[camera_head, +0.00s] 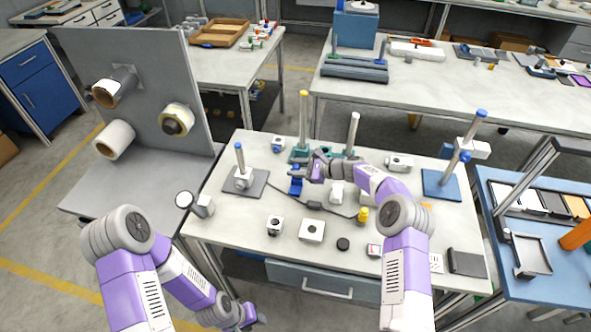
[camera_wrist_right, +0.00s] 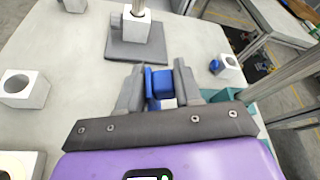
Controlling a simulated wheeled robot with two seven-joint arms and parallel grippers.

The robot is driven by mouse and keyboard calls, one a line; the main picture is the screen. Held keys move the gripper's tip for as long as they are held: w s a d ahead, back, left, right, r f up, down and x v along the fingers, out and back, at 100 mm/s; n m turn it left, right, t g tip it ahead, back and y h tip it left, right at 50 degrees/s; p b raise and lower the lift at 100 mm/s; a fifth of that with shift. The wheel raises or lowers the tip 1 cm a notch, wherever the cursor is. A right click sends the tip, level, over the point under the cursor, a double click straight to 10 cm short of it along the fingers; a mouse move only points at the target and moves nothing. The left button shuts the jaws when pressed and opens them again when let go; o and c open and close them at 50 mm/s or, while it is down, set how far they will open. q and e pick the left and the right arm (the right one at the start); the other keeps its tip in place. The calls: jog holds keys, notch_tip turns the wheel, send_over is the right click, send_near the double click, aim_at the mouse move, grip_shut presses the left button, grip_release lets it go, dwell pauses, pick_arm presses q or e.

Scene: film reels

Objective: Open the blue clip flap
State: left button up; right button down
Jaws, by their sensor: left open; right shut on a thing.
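The blue clip (camera_head: 295,186) stands on the table at the front of a green base (camera_head: 299,154) that carries upright posts. My right gripper (camera_head: 306,168) reaches it from the right and is shut on its blue flap. In the right wrist view the blue flap (camera_wrist_right: 160,83) sits between the two grey fingers (camera_wrist_right: 160,92). The fingers partly hide the clip, so the flap's angle is hard to tell. My left gripper (camera_head: 246,316) is open and empty, low in front of the table, far from the clip.
A grey stand with a blue-topped post (camera_head: 241,165) stands left of the clip; its base (camera_wrist_right: 137,45) shows in the right wrist view. White blocks (camera_head: 312,230), a black puck (camera_head: 343,244) and a cable lie nearby. A blue-based stand (camera_head: 440,185) is at the right.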

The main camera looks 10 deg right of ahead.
jog(key=shift+w+r, duration=0.1)
jog(key=shift+w, duration=0.05)
dwell(0.3)
jog(key=c, duration=1)
grip_release()
jog(key=shift+o, duration=0.2)
jog(key=shift+d, duration=0.1)
jog(key=v, duration=0.7)
jog(key=shift+d+p, duration=0.2)
jog(key=shift+p, duration=0.1)
